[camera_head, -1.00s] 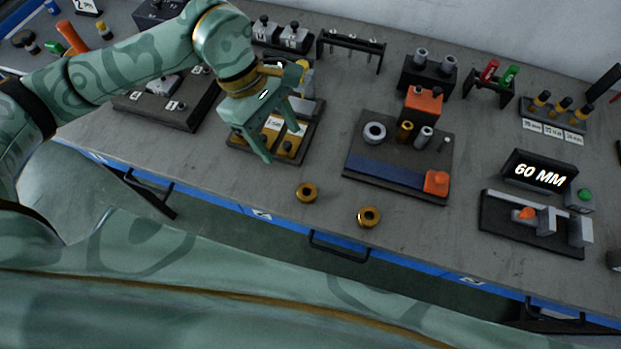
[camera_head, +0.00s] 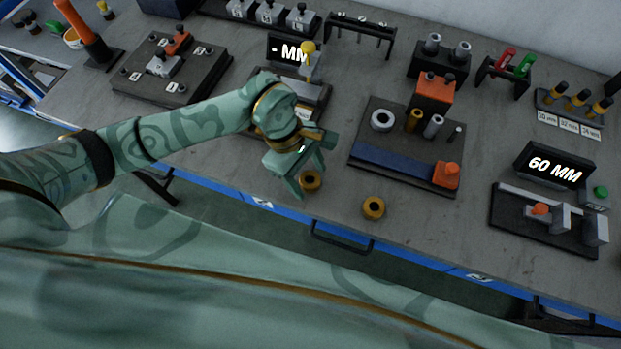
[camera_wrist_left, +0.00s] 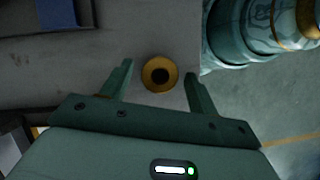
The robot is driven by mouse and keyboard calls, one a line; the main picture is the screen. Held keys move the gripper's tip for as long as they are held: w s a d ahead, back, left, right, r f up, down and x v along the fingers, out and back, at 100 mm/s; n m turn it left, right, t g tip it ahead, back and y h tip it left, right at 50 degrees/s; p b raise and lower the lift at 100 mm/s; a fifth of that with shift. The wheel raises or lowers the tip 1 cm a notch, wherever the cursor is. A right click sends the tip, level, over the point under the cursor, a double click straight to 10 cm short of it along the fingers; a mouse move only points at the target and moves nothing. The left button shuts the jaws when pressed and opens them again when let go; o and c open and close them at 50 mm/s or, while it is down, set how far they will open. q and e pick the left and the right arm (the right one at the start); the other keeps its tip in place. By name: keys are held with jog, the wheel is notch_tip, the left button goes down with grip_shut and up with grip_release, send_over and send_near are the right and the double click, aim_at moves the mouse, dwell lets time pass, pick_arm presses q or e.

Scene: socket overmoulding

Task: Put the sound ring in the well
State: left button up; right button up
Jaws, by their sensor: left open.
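Two brass rings lie on the grey bench near its front edge. The left ring (camera_head: 312,182) is at my left gripper (camera_head: 308,183), and the right ring (camera_head: 373,208) lies apart from it. In the left wrist view, one brass ring (camera_wrist_left: 159,74) with a dark centre shows between the spread fingers of my left gripper (camera_wrist_left: 159,72), touching neither. The gripper is open and empty. I cannot tell from these views which ring is sound or which part is the well. My right gripper is out of view.
A dark board (camera_head: 367,143) with a grey ring, upright cylinders and orange blocks stands right of the gripper. A "60 MM" display (camera_head: 554,171) with a gauge is at the right. A "- MM" display (camera_head: 288,50) stands behind my arm. Bare bench surrounds the rings.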

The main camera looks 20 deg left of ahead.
pick_arm(q)
jog(key=c, duration=1.2)
